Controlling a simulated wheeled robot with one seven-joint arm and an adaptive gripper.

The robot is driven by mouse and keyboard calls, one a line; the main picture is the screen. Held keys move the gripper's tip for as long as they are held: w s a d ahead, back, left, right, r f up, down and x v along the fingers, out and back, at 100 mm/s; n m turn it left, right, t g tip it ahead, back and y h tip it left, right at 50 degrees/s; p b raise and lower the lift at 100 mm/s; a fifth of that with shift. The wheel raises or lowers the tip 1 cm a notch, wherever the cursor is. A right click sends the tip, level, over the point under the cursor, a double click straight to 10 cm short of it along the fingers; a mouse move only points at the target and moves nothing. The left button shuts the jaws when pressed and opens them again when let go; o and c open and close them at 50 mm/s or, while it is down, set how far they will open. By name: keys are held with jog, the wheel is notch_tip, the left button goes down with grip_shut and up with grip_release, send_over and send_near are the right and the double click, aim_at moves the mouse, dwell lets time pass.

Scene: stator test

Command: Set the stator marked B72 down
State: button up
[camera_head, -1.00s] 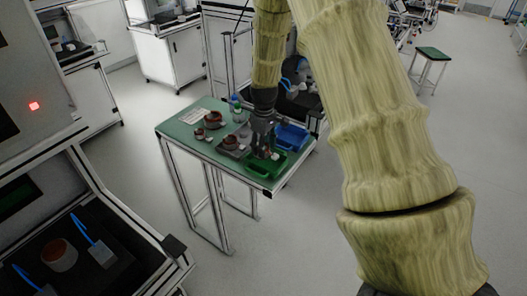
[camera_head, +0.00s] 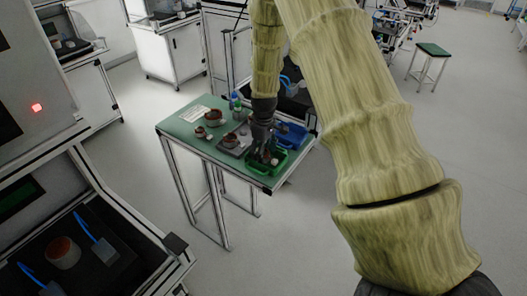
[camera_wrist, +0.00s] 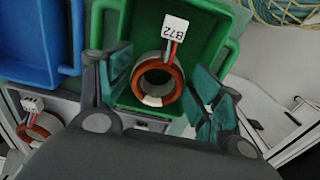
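The stator marked B72 (camera_wrist: 158,84) is a ring with a reddish-brown winding, a grey outer body and a white tag reading B72. In the wrist view it sits in the green bin (camera_wrist: 213,18), between my fingers. My gripper (camera_wrist: 162,85) is open, with one teal-padded finger on each side of the ring and narrow gaps beside it. In the head view my gripper (camera_head: 262,158) reaches down into the green bin (camera_head: 268,171) at the table's near right; the stator is mostly hidden there.
A blue bin (camera_head: 292,135) stands just behind the green bin. A grey tray (camera_head: 240,149) with another stator (camera_head: 230,140) is to the left. Two more stators, a larger one (camera_head: 214,117) and a smaller one (camera_head: 200,132), and a bottle (camera_head: 236,103) are on the green-topped table (camera_head: 180,125).

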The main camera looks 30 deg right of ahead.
jog(key=shift+r, duration=0.3)
dwell(0.4)
notch_tip(320, 180, up, 12)
jog(key=b, duration=0.3)
jog(key=shift+b, duration=0.3)
jog(key=shift+f, duration=0.1)
